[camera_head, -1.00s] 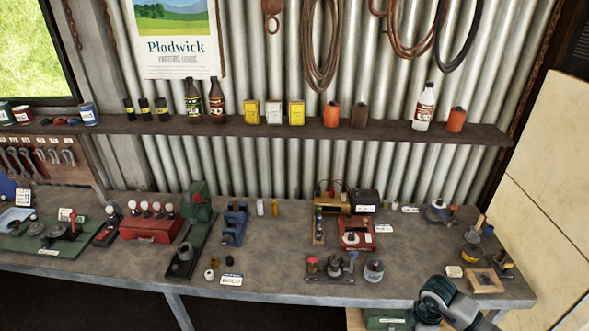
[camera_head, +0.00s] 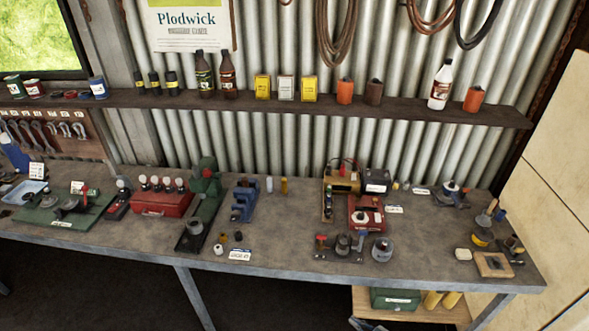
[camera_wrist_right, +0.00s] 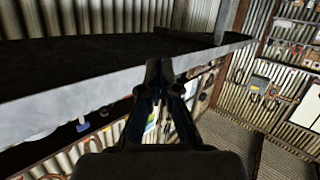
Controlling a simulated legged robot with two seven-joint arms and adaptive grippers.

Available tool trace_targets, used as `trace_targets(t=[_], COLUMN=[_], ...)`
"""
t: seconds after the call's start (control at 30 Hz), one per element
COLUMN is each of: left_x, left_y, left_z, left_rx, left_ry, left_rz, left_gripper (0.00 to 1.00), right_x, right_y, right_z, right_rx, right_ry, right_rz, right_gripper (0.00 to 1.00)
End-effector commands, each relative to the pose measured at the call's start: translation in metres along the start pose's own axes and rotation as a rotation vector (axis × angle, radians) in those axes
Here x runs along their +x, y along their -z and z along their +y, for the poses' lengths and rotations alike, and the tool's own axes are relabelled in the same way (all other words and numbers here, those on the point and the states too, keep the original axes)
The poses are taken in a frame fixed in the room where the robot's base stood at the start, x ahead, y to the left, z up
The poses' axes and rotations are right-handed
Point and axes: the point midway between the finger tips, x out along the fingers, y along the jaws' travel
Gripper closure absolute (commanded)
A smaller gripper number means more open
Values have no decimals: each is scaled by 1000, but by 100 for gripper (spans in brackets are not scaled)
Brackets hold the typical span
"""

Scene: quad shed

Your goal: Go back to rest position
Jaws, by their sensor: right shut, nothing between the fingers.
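My right gripper (camera_wrist_right: 162,75) is shut and empty in the right wrist view, with its dark fingers close together in front of a long grey edge (camera_wrist_right: 75,100). In the head view only a small part of my right arm or gripper (camera_head: 368,325) shows at the bottom edge, in front of and below the workbench (camera_head: 290,232). My left gripper is not in view.
A shelf (camera_head: 330,106) with bottles and tins runs above. A green box (camera_head: 394,298) sits on a lower shelf. Dark floor lies in front.

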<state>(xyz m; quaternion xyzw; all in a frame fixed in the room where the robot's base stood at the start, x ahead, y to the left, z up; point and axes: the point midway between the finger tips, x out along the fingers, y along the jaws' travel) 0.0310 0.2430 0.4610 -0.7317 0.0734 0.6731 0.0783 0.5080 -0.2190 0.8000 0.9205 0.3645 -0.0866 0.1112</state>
Motion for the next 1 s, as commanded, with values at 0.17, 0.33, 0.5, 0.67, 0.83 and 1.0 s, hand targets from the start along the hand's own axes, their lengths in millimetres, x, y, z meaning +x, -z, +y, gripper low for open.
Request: trace_targets(t=[0.17, 0.33, 0.5, 0.67, 0.83, 1.0], left_x=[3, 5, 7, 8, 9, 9], left_y=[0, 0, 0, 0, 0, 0], left_z=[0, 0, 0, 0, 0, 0], left_rx=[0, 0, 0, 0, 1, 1], left_ry=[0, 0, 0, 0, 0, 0], left_rz=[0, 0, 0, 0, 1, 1], left_gripper=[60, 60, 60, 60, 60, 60], right_x=[-38, -93, -156, -215, -258, -275], right_y=[-132, -235, -312, -356, -374, -379], right_z=[-31, -91, -176, -264, -332, -360], right_rx=[136, 241, 343, 438, 511, 541], right_ry=[-263, -382, -407, -370, -313, -284], right_rz=[-244, -518, -796, -1029, -1188, -1248], right_gripper=[100, 100, 100, 100, 100, 100])
